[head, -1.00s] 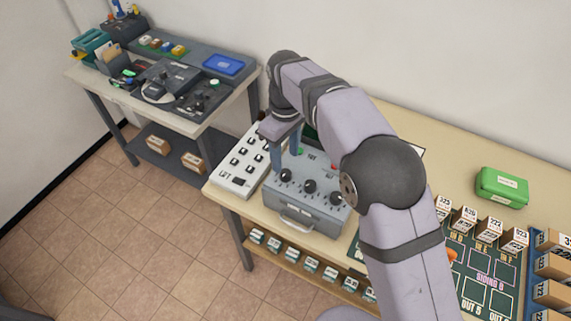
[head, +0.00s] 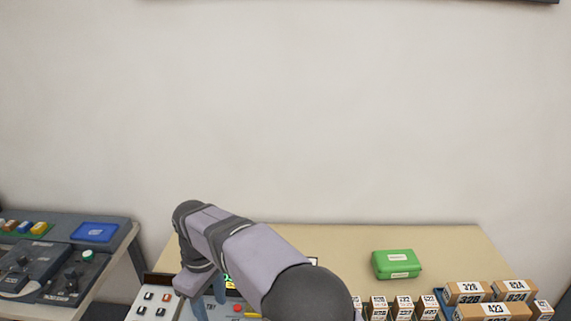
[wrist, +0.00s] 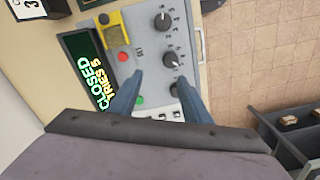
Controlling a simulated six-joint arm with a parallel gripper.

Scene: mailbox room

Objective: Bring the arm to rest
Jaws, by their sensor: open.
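My gripper (head: 209,306) hangs at the end of my bent arm, low in the head view, over the control box. In the wrist view my gripper (wrist: 160,76) is open, its two blue fingers apart with nothing between them. Below the fingers is the grey control box (wrist: 150,52), with black knobs, a red button (wrist: 123,57) and a green button. I cannot tell whether a fingertip touches the box. A display (wrist: 90,70) beside it reads "CLOSED TRIES 5".
A white switch panel (head: 150,302) stands left of the box. A green case (head: 397,264) and numbered boxes (head: 470,292) are on the right of the table. A side desk (head: 120,243) with consoles stands at left.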

